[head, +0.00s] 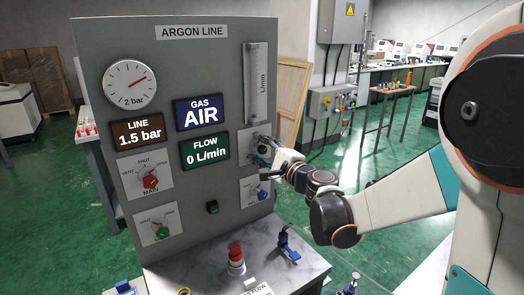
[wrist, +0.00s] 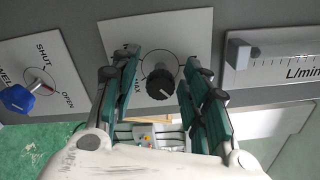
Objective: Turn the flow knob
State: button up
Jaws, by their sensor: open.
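The flow knob (wrist: 160,83) is a black round knob with a pale pointer line, on a white plate with a printed dial ring. In the wrist view my gripper (wrist: 161,66) is open, with one green-padded finger on each side of the knob. The fingers reach around it; I cannot tell whether either touches it. In the head view my gripper (head: 266,150) is at the right side of the grey ARGON LINE panel (head: 190,75), below the flow tube (head: 257,85). The flow display (head: 205,150) reads 0 L/min.
A blue-handled valve (wrist: 17,98) sits beside the knob's plate, also in the head view (head: 262,194). The panel also has a red MAIN valve (head: 150,181), a green-handled valve (head: 162,232) and a gauge (head: 130,84). The bench (head: 185,268) below holds small fittings.

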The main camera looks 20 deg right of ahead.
jog(key=v, duration=1.2)
jog(key=shift+s+a, duration=0.1)
